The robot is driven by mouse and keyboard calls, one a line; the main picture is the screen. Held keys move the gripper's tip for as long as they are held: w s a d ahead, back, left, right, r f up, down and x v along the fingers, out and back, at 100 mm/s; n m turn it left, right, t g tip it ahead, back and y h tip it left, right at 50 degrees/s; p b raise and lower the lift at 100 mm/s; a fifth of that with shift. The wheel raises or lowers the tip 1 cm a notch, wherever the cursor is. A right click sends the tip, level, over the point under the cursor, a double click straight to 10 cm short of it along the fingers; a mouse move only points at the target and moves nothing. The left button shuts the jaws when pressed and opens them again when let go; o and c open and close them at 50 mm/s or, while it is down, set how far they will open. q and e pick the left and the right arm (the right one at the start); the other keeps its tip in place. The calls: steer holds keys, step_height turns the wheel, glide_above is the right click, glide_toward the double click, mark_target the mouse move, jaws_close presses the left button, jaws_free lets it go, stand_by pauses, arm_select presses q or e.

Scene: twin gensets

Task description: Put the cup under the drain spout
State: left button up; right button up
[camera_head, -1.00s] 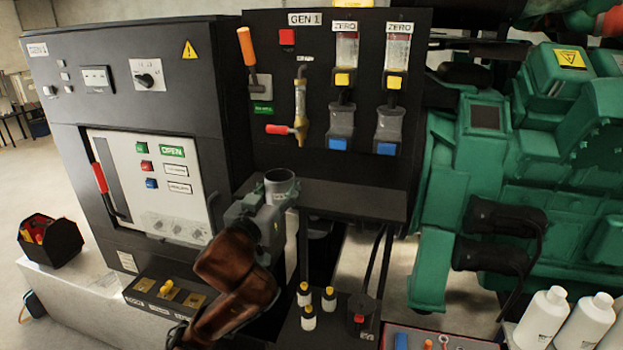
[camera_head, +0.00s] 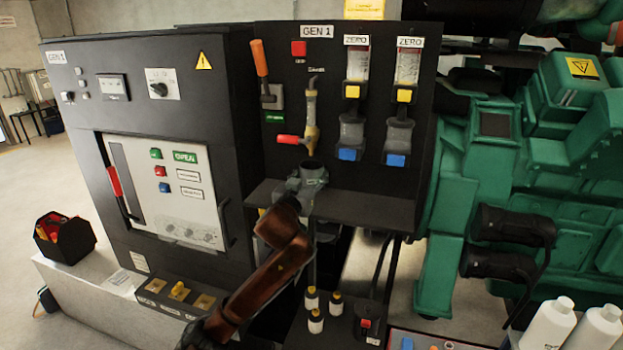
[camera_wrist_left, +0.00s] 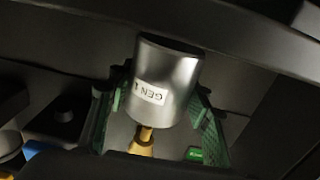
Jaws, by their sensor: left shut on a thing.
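The metal cup (camera_head: 314,171) is between the fingers of my left gripper (camera_head: 304,186), which is shut on it. The cup looks upright, above the black shelf (camera_head: 350,204). In the left wrist view, the silver cup (camera_wrist_left: 167,80) bears a GEN 1 label and sits between green finger pads. The brass drain spout (camera_head: 311,140) with a red lever (camera_head: 289,139) ends just above the cup's mouth in the head view. The wrist view shows the brass tip (camera_wrist_left: 143,140) at the cup's rim. Whether the cup touches the shelf is unclear. My right gripper is not in view.
The black GEN 1 panel (camera_head: 277,58) stands behind the shelf. An orange-handled lever (camera_head: 260,60) is on the left. The shelf's right part is clear. Small bottles (camera_head: 315,320) stand below.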

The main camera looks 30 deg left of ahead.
arm_select(q)
steer(key=shift+a+f, duration=0.1)
steer(key=shift+f, duration=0.7)
steer(key=o, duration=1.2)
steer(key=shift+f, duration=0.1)
steer(key=shift+s, duration=0.2)
steer(key=b+v, duration=0.2)
steer(key=v, duration=0.9)
steer(key=shift+s+d, duration=0.25)
steer(key=shift+s, duration=0.1)
